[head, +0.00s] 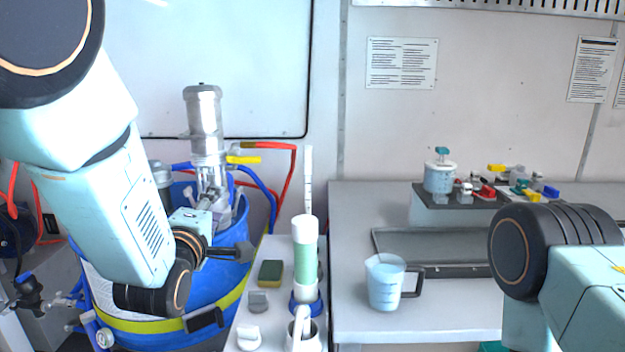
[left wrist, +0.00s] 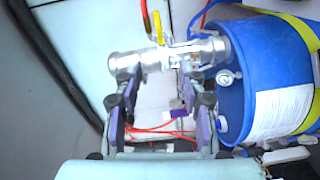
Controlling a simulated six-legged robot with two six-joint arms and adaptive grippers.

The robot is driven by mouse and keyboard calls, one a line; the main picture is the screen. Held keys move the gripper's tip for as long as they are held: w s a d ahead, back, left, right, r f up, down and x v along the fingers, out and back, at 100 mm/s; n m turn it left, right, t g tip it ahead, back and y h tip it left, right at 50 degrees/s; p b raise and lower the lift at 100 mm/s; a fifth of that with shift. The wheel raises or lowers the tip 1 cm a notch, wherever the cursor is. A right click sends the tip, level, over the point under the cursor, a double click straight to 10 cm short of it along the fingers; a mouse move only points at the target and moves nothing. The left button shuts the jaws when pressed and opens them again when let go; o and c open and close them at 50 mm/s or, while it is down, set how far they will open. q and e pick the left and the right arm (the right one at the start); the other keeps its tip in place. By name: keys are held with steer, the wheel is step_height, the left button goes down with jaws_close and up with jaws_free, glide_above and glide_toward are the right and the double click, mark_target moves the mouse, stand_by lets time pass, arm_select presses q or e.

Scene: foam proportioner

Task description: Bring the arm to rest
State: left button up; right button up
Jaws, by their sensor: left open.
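My left arm (head: 120,200) reaches in from the left of the head view and bends down in front of the blue drum (head: 225,285). My left gripper (head: 228,252) is in front of the drum, below the upright silver pump (head: 204,125). In the left wrist view its two fingers (left wrist: 158,95) stand apart, with no object held between them. Beyond the fingertips lies the silver pump body with a yellow-handled valve (left wrist: 158,28); the gap to it is hard to judge. My right arm (head: 560,255) shows at the right; its gripper is out of frame.
A narrow white counter (head: 262,325) holds a green-filled cylinder (head: 305,260), a sponge (head: 270,272) and small parts. On the grey bench (head: 450,320) stand a clear jug (head: 385,282), a tray (head: 430,240) and a rack of fittings (head: 480,198). Red and blue hoses (head: 270,146) run behind the drum.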

arm_select(q)
steer(key=s+a+f+m+g+b, duration=0.2)
steer(key=s+f+m+g, duration=0.45)
steer(key=f, duration=0.85)
steer(key=s+a+f+m+g+b, duration=0.15)
steer(key=s+f+m+g, duration=0.25)
steer(key=s+f+m, duration=0.8)
steer(key=s+a+f+n+g+b, duration=0.1)
steer(key=s+f+n+g+b, duration=0.2)
steer(key=s+f, duration=1.8)
steer(key=s+g+b, duration=0.1)
steer(key=s+g, duration=0.2)
steer(key=g, duration=0.1)
steer(key=shift+s+a+y, duration=0.25)
steer(key=shift+s+y, duration=0.05)
steer(key=shift+a, duration=0.15)
